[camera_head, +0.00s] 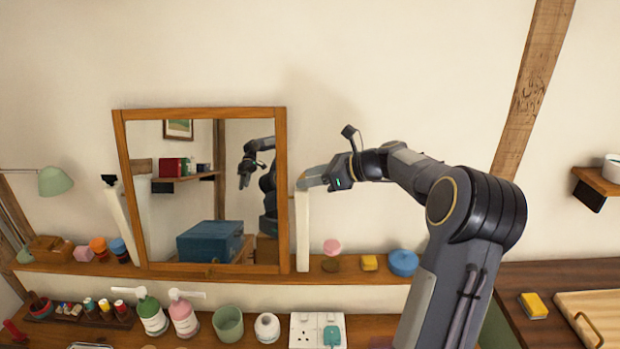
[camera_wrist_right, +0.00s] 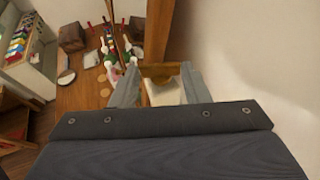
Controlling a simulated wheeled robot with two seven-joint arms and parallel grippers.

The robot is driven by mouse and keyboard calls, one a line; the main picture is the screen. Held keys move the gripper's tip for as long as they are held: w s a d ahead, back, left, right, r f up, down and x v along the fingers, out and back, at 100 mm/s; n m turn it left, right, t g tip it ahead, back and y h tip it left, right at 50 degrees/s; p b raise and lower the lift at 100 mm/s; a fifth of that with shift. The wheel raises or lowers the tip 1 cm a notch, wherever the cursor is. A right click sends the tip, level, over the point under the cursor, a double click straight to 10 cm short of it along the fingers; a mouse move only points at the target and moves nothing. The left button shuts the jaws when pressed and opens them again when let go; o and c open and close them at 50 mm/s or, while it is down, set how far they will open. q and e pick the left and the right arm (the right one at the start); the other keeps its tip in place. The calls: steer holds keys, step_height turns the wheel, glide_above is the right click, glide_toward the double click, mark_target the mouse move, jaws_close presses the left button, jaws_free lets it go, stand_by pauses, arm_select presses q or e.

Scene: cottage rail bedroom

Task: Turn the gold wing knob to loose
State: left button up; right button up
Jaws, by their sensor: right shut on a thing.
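A wood-framed mirror (camera_head: 282,190) stands on a shelf between two white posts. The left post has a black knob (camera_head: 109,180) at its top. My right gripper (camera_head: 310,183) is at the top of the right white post (camera_head: 302,235), beside the mirror's frame. In the right wrist view, a gold-brown piece that looks like the gold wing knob (camera_wrist_right: 160,72) sits between the two fingers, above the white post top. The right gripper is shut on it. In the head view the gripper hides the knob, and its turn angle cannot be told. My left gripper is out of view.
Bottles and a green cup (camera_head: 228,323) stand below. A sloping beam (camera_head: 535,85) runs up the wall. The mirror reflects my arm.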

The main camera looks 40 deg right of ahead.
steer(key=shift+w+d+n+g+y, duration=0.1)
steer(key=shift+d+n+g+y, duration=0.05)
steer(key=shift+n+g+y, duration=0.5)
steer(key=shift+w+d+n+g+y, duration=0.1)
steer(key=shift+w+n+g+y, duration=0.05)
steer(key=shift+n+g+y, duration=0.55)
steer(key=shift+w+d+n+g+y, duration=0.15)
steer(key=shift+n+g+y, duration=0.2)
steer(key=shift+n+y, duration=0.35)
steer(key=shift+n, duration=0.25)
steer(key=o, duration=1)
steer(key=v, duration=0.8)
steer(key=shift+a, duration=0.1)
